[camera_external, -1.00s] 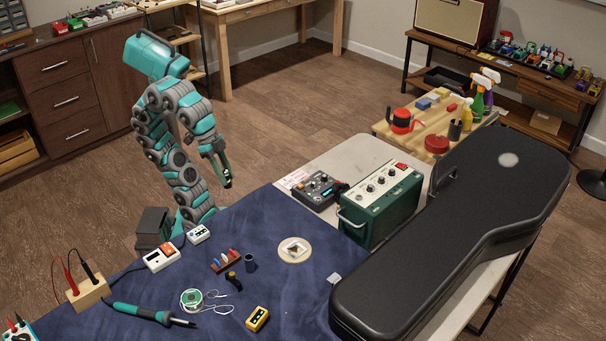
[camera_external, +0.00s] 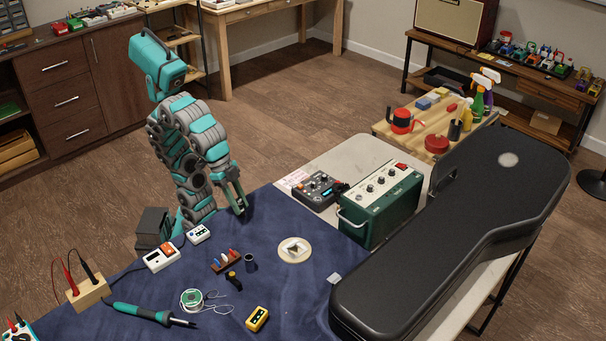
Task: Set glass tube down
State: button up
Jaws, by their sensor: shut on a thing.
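My gripper (camera_external: 240,209) is at the far edge of the blue mat (camera_external: 310,278), low and pointing down. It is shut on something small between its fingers. I take this to be the glass tube, but it is too small and hidden to make out. I cannot tell whether it touches the mat.
A green amplifier (camera_external: 381,208) and a black guitar case (camera_external: 440,240) stand right. The mat between gripper and dish is clear.

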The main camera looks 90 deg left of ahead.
jog(key=shift+w+d, duration=0.35)
jog(key=shift+f, duration=1.8)
jog(key=shift+f, duration=0.15)
jog(key=o, duration=1)
jog(key=p+v, duration=0.1)
jog(key=v, duration=1.1)
jog(key=shift+a, duration=0.1)
